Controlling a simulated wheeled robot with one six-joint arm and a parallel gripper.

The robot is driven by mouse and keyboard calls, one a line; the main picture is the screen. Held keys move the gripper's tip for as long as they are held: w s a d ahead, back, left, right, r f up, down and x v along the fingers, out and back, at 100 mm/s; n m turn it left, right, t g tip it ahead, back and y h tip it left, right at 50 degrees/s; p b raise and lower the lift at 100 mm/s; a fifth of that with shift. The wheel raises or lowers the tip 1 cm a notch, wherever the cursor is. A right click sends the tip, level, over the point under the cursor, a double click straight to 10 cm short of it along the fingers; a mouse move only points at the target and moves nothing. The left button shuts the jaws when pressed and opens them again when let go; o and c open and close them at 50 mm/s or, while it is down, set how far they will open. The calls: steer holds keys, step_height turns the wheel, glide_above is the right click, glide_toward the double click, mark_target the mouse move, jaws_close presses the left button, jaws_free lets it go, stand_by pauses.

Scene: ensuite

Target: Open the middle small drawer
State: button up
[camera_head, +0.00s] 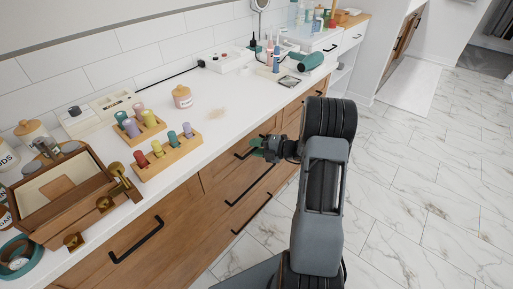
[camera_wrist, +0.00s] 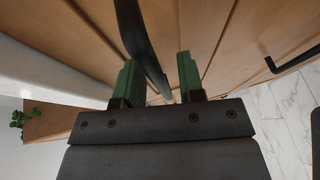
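The wooden cabinet under the white counter has drawer fronts with dark bar handles. In the head view my gripper (camera_head: 258,149) is at the upper handle (camera_head: 241,155) of the middle section, close to the drawer front. In the wrist view my gripper (camera_wrist: 160,80) has its two green fingers apart. A dark curved handle (camera_wrist: 141,45) runs between them, nearer the left finger; I cannot tell whether they touch. The drawer front (camera_wrist: 197,30) lies behind. The drawer looks closed, though my arm and gripper hide part of it.
Lower handles (camera_head: 248,187) sit beneath, and another handle (camera_head: 136,240) is at the left. The counter (camera_head: 215,135) above holds peg blocks (camera_head: 167,155), a wooden box (camera_head: 62,190) and bottles. The marble floor (camera_head: 400,190) at the right is clear.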

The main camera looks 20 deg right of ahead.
jaws_close()
stand_by(0.3)
